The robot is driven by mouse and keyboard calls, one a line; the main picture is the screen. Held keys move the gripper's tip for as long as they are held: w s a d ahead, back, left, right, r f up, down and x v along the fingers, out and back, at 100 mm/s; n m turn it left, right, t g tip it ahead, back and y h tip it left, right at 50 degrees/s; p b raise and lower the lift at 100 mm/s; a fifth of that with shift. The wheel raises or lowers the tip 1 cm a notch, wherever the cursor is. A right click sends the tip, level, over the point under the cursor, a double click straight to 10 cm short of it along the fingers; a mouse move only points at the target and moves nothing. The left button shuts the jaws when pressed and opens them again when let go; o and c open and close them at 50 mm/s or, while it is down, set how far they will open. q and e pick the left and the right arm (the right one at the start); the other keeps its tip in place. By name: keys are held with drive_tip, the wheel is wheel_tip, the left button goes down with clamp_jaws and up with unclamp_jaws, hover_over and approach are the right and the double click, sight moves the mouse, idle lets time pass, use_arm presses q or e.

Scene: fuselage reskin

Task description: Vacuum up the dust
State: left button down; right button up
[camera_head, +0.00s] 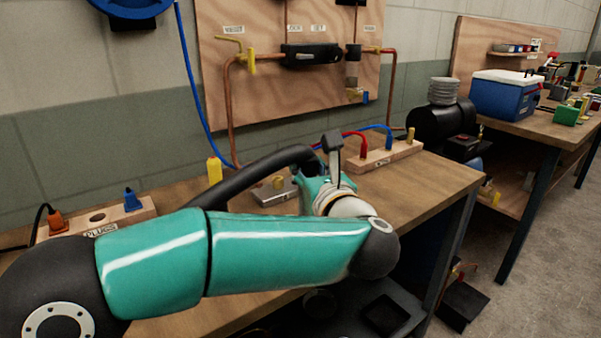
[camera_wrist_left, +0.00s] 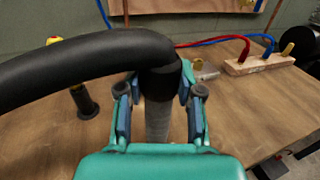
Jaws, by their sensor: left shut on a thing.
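I cannot make out any dust on the bench. Whether the nozzle tip touches the wood is hidden. My right gripper is not in view.
A wooden socket block (camera_head: 380,155) with red and blue leads stands at the back right. A plug block (camera_head: 95,218) is at the left. A pipe board (camera_head: 290,90) hangs on the wall.

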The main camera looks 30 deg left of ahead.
use_arm(q)
wheel_tip(320, 180, up, 8)
drive_tip(key=w+p, duration=0.2)
drive_tip(key=p, duration=0.1)
drive_tip(key=shift+d+f, duration=0.15)
drive_tip(key=shift+d, duration=0.3)
idle(1.0)
drive_tip(key=shift+w, duration=0.1)
idle(0.9)
